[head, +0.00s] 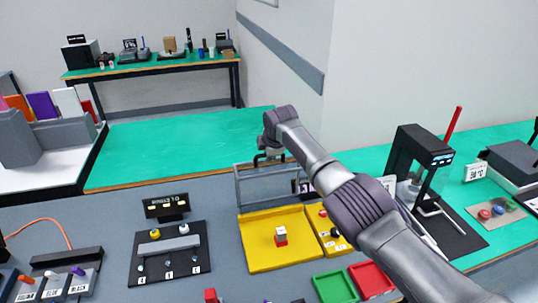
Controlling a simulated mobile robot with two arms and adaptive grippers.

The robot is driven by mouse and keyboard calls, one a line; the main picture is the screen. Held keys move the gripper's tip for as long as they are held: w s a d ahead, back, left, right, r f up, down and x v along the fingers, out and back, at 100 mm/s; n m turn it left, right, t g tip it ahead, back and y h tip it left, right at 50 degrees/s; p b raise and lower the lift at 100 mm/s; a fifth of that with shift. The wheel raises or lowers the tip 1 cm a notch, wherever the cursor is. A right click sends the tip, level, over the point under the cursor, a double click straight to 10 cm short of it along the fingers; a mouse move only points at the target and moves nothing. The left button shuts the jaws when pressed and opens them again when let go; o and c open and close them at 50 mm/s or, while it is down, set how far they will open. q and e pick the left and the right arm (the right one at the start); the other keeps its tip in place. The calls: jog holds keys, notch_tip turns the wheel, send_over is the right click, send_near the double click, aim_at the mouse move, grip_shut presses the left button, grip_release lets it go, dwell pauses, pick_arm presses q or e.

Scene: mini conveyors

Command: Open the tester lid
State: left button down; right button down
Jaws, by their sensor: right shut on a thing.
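A clear, grey-framed tester lid (256,186) stands behind the yellow tray, near the middle of the head view. My right arm comes in from the lower right and crosses the bench. My right gripper (265,157) is at the top edge of this clear panel, with its dark fingers shut on the lid there. The exact grip is small and partly hidden by my own wrist. The lid's right end and the small dark display beside it are partly hidden behind my arm. My left gripper is not in view.
A yellow tray (258,261) holds a red-and-white block (281,236). Green (334,287) and red (369,280) trays sit in front. A black panel (143,277) with knobs is at left, and a black machine (425,150) at right. The green bench top (180,146) behind is clear.

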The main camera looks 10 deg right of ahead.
jog(key=shift+r, duration=0.1)
jog(key=c, duration=1.2)
grip_release()
jog(key=shift+s+r, duration=0.3)
jog(key=shift+r, duration=0.2)
jog(key=v, duration=1)
jog(key=shift+s+r, duration=0.25)
jog(key=shift+r, duration=0.05)
